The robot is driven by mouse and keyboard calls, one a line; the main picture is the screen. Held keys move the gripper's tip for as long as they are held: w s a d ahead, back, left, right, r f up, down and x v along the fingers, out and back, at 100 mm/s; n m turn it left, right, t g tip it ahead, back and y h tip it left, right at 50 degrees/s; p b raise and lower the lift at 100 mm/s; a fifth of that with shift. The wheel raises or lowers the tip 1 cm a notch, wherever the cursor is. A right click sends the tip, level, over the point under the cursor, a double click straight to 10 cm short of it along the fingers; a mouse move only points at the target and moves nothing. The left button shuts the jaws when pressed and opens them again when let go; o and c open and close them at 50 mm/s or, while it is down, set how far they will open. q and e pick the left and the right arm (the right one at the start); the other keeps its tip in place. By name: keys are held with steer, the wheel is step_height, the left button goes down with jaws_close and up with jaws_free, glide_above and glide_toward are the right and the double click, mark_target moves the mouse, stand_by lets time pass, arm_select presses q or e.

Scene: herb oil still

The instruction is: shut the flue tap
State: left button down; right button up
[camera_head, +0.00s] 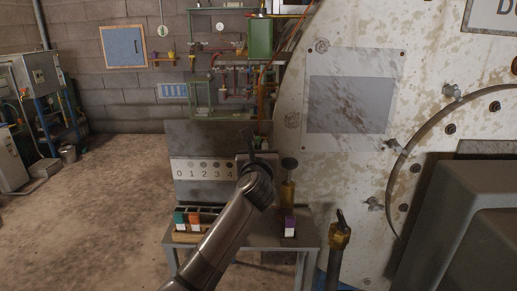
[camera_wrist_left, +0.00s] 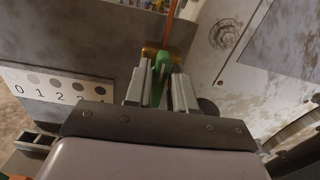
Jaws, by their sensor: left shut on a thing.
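The flue tap shows in the left wrist view as a green handle (camera_wrist_left: 161,66) on a brass body (camera_wrist_left: 149,52), with a thin orange pipe (camera_wrist_left: 174,22) rising behind it. My left gripper (camera_wrist_left: 158,84) has its fingers on both sides of the green handle and is shut on it. In the head view my left gripper (camera_head: 256,150) is in front of the bench's back panel, end of the arm reaching up from below. The tap is hidden behind it there. The handle's exact angle is hard to tell.
A bench (camera_head: 255,230) holds a tray of coloured blocks (camera_head: 195,220), a purple-topped block (camera_head: 290,226) and a brass piece with a dark round top (camera_head: 288,180). A numbered panel (camera_head: 203,170) stands left of the gripper. A large pale round wall (camera_head: 350,60) is close on the right.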

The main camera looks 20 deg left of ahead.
arm_select(q)
steer(key=shift+n, duration=0.3)
steer(key=shift+a+n, duration=0.1)
steer(key=shift+n, duration=0.9)
steer(key=shift+s+a+f+n+b, duration=0.15)
steer(key=shift+n+b, duration=0.4)
steer(key=shift+n, duration=2)
steer(key=shift+w+a+f+n+b, duration=0.1)
steer(key=shift+f+n+b, duration=0.3)
steer(key=shift+n, duration=2.2)
steer(key=shift+s+a+f+n+b, duration=0.15)
steer(key=shift+n+b, duration=0.5)
steer(key=shift+n, duration=1.9)
steer(key=shift+r, duration=0.15)
steer(key=c, duration=1.1)
jaws_free()
